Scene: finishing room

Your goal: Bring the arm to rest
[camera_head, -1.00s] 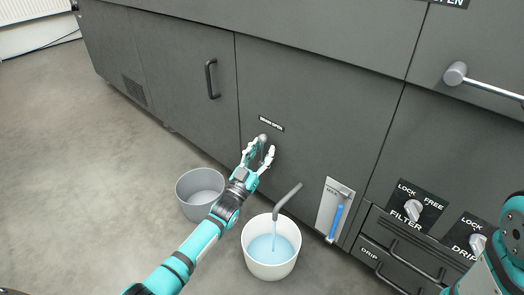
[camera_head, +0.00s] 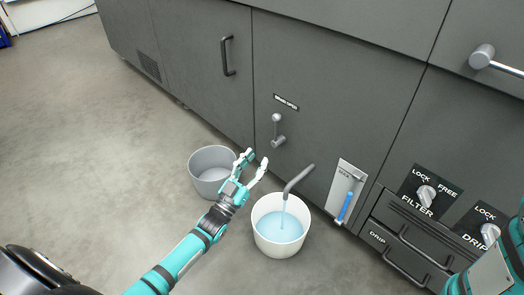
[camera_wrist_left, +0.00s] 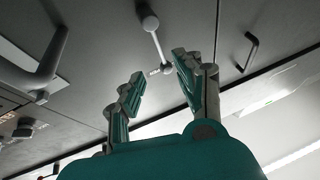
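My left gripper (camera_head: 252,164) is open and empty in the head view, in front of the dark cabinet and above the floor between the two buckets. In the left wrist view its two fingers (camera_wrist_left: 158,85) are spread with nothing between them. The drain lever (camera_head: 277,129) on the cabinet front is beyond the fingertips and apart from them; it also shows in the left wrist view (camera_wrist_left: 154,40). Part of my right arm shows at the right edge of the head view, but its gripper is out of view.
A white bucket (camera_head: 260,238) holds blue liquid that runs from a grey spout (camera_head: 298,178). A grey bucket (camera_head: 196,180) stands to its left. A level gauge (camera_head: 346,192), FILTER knob (camera_head: 426,195) and drip drawer (camera_head: 378,239) are at right. The floor at left is clear.

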